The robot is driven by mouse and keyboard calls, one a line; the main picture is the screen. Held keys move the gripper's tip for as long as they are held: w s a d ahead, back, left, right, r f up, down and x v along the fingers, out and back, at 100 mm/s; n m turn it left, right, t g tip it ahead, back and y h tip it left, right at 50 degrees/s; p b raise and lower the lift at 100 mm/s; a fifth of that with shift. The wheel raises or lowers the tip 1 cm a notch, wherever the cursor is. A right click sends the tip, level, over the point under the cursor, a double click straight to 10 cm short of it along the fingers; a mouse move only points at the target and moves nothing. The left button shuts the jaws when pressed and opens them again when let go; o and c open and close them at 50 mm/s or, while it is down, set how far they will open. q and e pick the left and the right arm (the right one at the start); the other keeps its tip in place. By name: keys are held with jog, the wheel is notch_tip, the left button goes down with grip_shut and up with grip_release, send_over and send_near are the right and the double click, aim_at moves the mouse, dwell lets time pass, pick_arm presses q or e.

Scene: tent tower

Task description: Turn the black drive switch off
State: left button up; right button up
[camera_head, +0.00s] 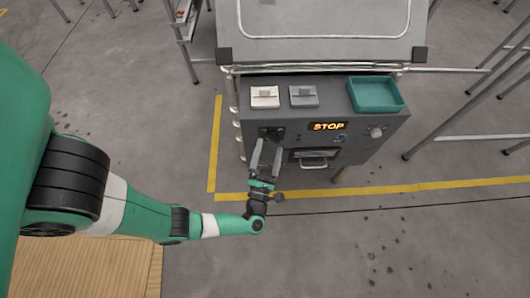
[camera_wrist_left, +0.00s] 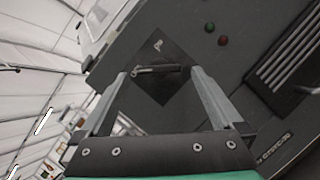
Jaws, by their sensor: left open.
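The black drive switch (camera_wrist_left: 157,69) is a dark lever on a dark square plate (camera_wrist_left: 160,90) in the left wrist view. In the head view its plate (camera_head: 271,132) shows at the left of the grey cabinet's front, partly hidden by my gripper. My left gripper (camera_head: 267,152) is open in front of it. In the left wrist view my open fingers (camera_wrist_left: 158,73) stand on either side of the lever, with gaps showing on both sides. Nothing is held. Whether the fingertips touch the panel cannot be told. My right gripper is not in view.
On top are a pale block (camera_head: 264,96), a grey block (camera_head: 303,95) and a teal tray (camera_head: 375,94). Green and red buttons (camera_wrist_left: 222,40) sit near the switch.

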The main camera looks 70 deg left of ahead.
pick_arm(q)
jog(key=v, duration=0.9)
jog(key=shift+d, duration=0.15)
jog(key=shift+s, duration=0.1)
